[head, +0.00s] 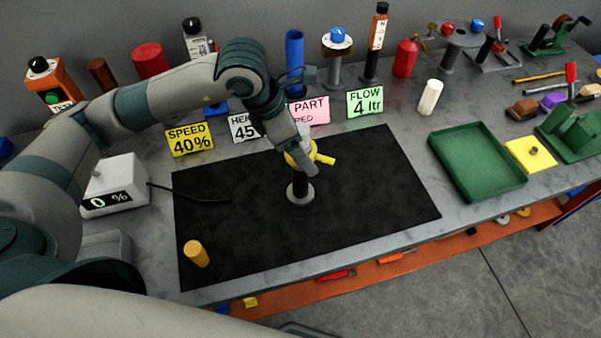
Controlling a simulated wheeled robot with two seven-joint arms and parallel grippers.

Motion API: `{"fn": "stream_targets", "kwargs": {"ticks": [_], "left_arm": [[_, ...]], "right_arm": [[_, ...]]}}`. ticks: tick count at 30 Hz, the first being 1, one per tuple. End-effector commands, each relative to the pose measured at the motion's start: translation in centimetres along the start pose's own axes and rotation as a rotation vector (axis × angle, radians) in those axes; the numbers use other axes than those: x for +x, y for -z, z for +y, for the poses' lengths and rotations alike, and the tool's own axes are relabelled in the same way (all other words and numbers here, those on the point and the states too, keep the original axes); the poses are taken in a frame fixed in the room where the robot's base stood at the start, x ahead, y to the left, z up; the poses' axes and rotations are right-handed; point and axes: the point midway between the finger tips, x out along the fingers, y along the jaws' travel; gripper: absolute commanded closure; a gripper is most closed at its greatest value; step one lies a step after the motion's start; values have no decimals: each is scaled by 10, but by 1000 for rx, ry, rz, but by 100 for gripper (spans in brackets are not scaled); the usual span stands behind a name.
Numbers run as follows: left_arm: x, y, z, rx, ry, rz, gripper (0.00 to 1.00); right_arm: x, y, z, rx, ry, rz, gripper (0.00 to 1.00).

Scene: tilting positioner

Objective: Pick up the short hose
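I cannot tell for sure which thing is the short hose. A thin black bent line (190,193), like a cable or thin tube, runs from the white display box onto the black mat. A blue hollow tube (294,50) stands upright at the back. My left gripper (303,158) points down at the yellow top (325,159) of a positioner on a dark post with a grey round base (300,192). The gripper hides part of that top, and whether its fingers are open or touch it is unclear. My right gripper is not in view.
The white box (113,185) reads 0 %. Sign cards (190,140) line the mat's back edge. A green tray (478,163) lies to the right. Much of the mat's right half is clear.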

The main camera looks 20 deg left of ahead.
Motion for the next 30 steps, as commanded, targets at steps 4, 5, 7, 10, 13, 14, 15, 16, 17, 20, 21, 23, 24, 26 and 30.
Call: {"fn": "stream_targets", "kwargs": {"ticks": [4, 5, 7, 10, 13, 14, 15, 16, 17, 20, 21, 23, 24, 26, 30], "left_arm": [[0, 0, 0, 0, 0, 0, 26], [0, 0, 0, 0, 0, 0, 26], [0, 0, 0, 0, 0, 0, 26], [0, 0, 0, 0, 0, 0, 26], [0, 0, 0, 0, 0, 0, 48], [0, 0, 0, 0, 1, 0, 55], [0, 0, 0, 0, 0, 0, 65], [0, 0, 0, 0, 0, 0, 72], [0, 0, 0, 0, 0, 0, 79], [0, 0, 0, 0, 0, 0, 100], [0, 0, 0, 0, 0, 0, 100], [-1, -1, 0, 0, -1, -3, 100], [-1, -1, 0, 0, -1, -3, 100], [-1, -1, 0, 0, -1, -3, 100], [-2, -1, 0, 0, -1, -3, 100]], "right_arm": [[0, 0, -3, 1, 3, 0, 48], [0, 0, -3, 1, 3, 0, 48], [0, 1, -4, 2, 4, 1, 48], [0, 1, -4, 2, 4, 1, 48], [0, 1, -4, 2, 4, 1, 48], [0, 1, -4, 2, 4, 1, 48], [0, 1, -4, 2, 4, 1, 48], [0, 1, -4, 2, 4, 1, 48], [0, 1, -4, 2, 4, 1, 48], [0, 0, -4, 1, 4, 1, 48], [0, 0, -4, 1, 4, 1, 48], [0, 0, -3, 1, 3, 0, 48], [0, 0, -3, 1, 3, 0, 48], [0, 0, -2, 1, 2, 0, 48], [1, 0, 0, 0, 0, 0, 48]]}}
